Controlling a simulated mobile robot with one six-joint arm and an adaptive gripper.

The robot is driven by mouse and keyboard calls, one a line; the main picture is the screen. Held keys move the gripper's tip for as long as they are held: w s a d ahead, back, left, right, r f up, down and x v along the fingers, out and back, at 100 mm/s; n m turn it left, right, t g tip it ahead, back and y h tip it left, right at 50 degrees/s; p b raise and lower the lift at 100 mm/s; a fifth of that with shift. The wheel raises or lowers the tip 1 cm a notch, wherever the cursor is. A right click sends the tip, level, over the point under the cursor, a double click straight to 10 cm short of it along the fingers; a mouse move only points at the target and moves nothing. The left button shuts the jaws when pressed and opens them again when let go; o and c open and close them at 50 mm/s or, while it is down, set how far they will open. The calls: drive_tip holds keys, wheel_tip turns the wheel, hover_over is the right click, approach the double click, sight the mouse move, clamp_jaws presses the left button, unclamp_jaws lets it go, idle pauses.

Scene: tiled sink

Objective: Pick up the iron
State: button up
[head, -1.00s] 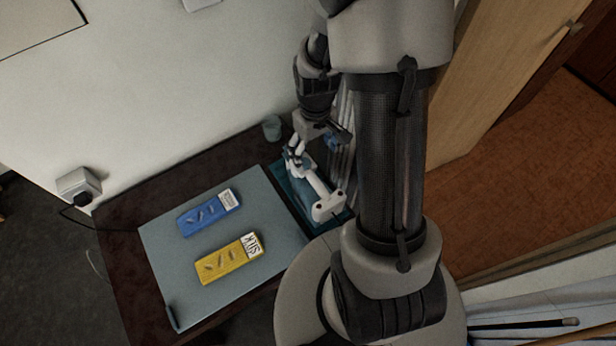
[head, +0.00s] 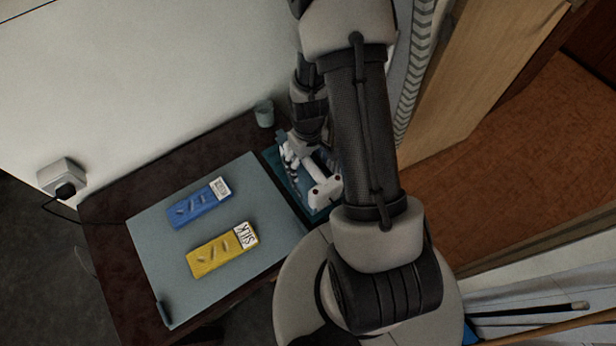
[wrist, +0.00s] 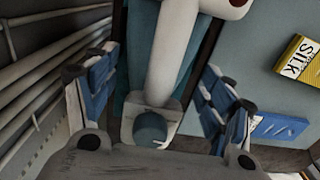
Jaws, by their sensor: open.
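The white iron (head: 325,192) lies on a narrow teal mat (head: 280,170) at the right end of the dark table. Part of it is hidden by my arm and gripper in the head view. In the wrist view its long white handle (wrist: 173,60) runs between the fingers, with a round blue-grey part at its near end. My gripper (wrist: 155,92) is open, with one blue-padded finger on each side of the handle and a visible gap on both sides. In the head view my gripper (head: 293,150) is at the iron's far end.
A grey-blue board (head: 155,250) covers much of the table. A blue box (head: 198,205) and a yellow box (head: 221,250) marked SILK lie on it. A small cup (head: 264,114) stands near the wall. White pipes (wrist: 45,75) run close to the left finger.

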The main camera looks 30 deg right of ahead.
drive_tip(key=shift+f, duration=0.35)
drive_tip(key=shift+r, duration=0.1)
drive_tip(key=c, duration=1.2)
drive_tip(key=shift+w, duration=0.1)
drive_tip(key=shift+c, duration=0.4)
drive_tip(key=shift+r, duration=0.1)
